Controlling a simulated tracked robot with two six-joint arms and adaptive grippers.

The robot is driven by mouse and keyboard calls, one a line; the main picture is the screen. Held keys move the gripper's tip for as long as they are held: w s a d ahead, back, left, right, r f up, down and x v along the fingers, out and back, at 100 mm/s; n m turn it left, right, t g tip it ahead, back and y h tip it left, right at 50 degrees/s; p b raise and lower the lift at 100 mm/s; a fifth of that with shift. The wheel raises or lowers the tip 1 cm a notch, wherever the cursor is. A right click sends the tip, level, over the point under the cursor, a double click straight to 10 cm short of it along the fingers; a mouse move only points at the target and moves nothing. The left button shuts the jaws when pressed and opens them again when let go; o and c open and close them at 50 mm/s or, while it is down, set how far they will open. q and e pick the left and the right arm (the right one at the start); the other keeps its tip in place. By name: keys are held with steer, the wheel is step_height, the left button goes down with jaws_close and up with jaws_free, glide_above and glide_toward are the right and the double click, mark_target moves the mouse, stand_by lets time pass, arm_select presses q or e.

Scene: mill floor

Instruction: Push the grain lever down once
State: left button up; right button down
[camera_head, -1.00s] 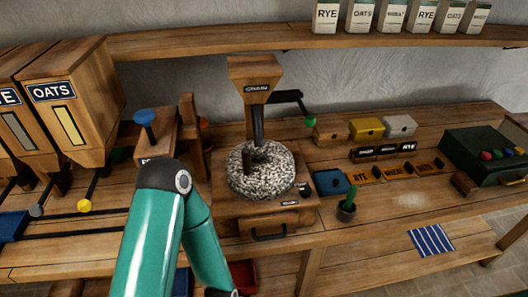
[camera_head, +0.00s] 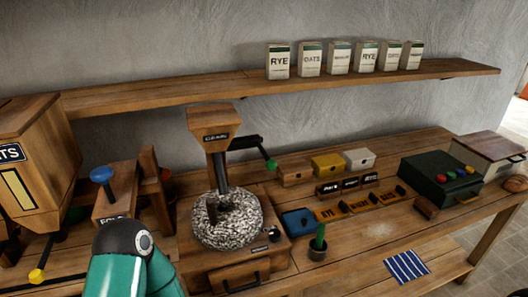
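A wooden bin labelled OATS (camera_head: 35,155) stands at the left, cut by the picture edge. Below it a lever with a yellow ball knob (camera_head: 37,276) sticks out to the front. A blue round knob (camera_head: 101,174) sits on a wooden block behind my arm. A black crank with a green knob (camera_head: 271,165) is on the mill. I cannot tell for certain which of these is the grain lever. The teal bent arm at the lower left is mine; its gripper is below the picture. My other gripper is also not in view.
The mill with its speckled round stone (camera_head: 226,221) stands mid-bench, its hopper (camera_head: 214,121) above and a drawer (camera_head: 238,280) below. Small labelled trays, coloured boxes and a potted cactus (camera_head: 318,243) are to its right. A dark green box (camera_head: 440,180) is farther right. A shelf (camera_head: 160,95) holds several bags.

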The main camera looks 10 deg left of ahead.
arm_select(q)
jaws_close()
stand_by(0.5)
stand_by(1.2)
